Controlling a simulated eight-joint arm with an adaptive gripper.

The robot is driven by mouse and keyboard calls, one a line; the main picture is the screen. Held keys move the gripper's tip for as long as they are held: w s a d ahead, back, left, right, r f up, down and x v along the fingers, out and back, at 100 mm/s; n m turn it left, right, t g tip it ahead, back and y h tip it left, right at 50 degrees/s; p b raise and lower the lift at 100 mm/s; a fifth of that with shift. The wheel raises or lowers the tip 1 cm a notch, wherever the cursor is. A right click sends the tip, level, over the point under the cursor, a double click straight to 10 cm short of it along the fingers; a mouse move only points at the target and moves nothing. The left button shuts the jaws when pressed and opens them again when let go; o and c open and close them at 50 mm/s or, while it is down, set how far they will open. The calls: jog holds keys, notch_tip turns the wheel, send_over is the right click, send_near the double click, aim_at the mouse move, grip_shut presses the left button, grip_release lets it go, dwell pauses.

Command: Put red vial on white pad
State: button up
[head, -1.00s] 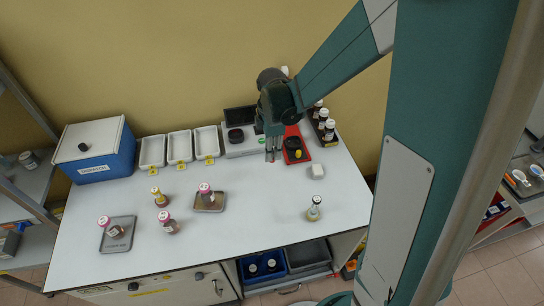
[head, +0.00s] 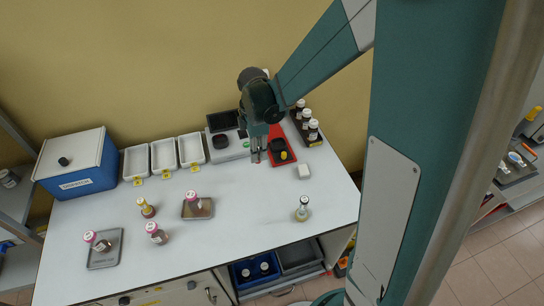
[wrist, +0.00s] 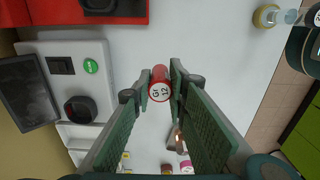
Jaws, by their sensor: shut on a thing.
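The red vial (wrist: 160,75) shows in the wrist view between the fingertips of my gripper (wrist: 160,84); its round white cap label reads G1 12. My gripper is shut on it and holds it over the white bench. In the head view, my gripper (head: 257,157) points down just right of the scale and left of the red tray; the vial cannot be made out there. A small white pad-like block (head: 303,171) lies on the bench to the right of my gripper, in front of the red tray. It is not clear in the wrist view.
The red tray (head: 275,131) holds a black item and a yellow-topped one. A dark rack (head: 299,128) of vials stands right of it. The scale (head: 236,152) is at left. A flask (head: 303,208) stands in front. Pink-capped bottles and metal trays (head: 104,262) are further left.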

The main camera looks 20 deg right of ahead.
notch_tip(320, 180, up, 3)
jog(key=m+p, duration=0.2)
jog(key=p, duration=0.1)
send_over(304, 169)
jog(key=shift+r, duration=0.15)
dwell(0.3)
jog(key=shift+f, duration=2.95)
jog(key=shift+f, duration=0.15)
jog(key=shift+f, duration=1.9)
jog(key=shift+f+b, duration=0.15)
jog(key=shift+b, duration=0.25)
jog(key=o, duration=0.4)
jog(key=shift+c, duration=0.2)
jog(key=o, duration=0.4)
